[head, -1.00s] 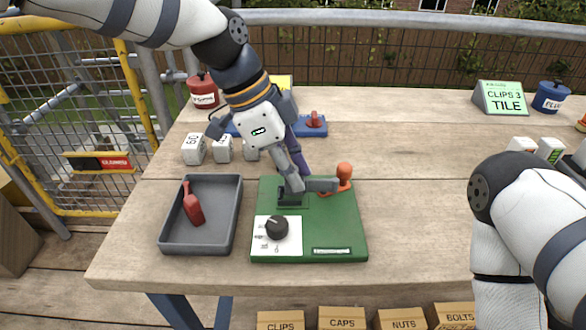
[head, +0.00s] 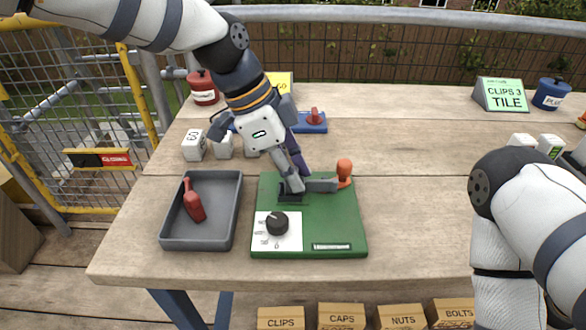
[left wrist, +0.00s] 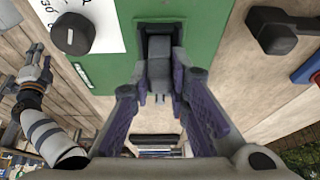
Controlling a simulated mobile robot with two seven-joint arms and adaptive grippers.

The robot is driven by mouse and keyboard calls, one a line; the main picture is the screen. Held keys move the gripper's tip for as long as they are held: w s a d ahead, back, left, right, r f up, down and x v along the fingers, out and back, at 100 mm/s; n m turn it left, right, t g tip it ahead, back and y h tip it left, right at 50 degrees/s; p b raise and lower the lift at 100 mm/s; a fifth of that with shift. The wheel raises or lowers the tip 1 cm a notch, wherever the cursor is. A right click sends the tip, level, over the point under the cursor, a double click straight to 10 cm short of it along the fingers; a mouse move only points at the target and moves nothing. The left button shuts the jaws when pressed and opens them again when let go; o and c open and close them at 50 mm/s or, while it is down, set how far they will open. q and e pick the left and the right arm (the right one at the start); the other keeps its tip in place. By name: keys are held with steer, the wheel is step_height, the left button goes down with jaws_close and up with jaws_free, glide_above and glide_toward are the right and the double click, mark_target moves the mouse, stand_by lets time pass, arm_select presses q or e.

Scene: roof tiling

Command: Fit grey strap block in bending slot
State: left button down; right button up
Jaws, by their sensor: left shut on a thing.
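The green bending board (head: 335,225) lies on the table with a black dial (head: 277,223) on a white panel. My left gripper (head: 290,188) is over the dark slot fixture (head: 291,198) near the board's back left. In the left wrist view my left gripper (left wrist: 158,92) is shut on the grey strap block (left wrist: 158,68). The block's far end lies at the dark slot (left wrist: 160,32); I cannot tell how deep it sits. A grey lever (head: 320,185) with an orange handle (head: 344,170) runs right from the slot. My right gripper (left wrist: 32,78) shows small in the left wrist view, its jaws unclear.
White blocks (head: 194,146) and a blue base with a red part (head: 311,122) lie behind. The table right of the board is clear up to my right arm.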

arm_select(q)
steer(key=c, duration=1.5)
jaws_free()
steer(key=shift+o, duration=0.2)
steer(key=shift+r+p, duration=0.35)
steer(key=shift+r, duration=1.05)
steer(key=shift+r+p, duration=0.35)
steer(key=shift+r, duration=1.75)
arm_select(e)
steer(key=shift+w+r+t, duration=0.4)
steer(key=shift+w+r, duration=0.55)
steer(key=shift+w, duration=0.05)
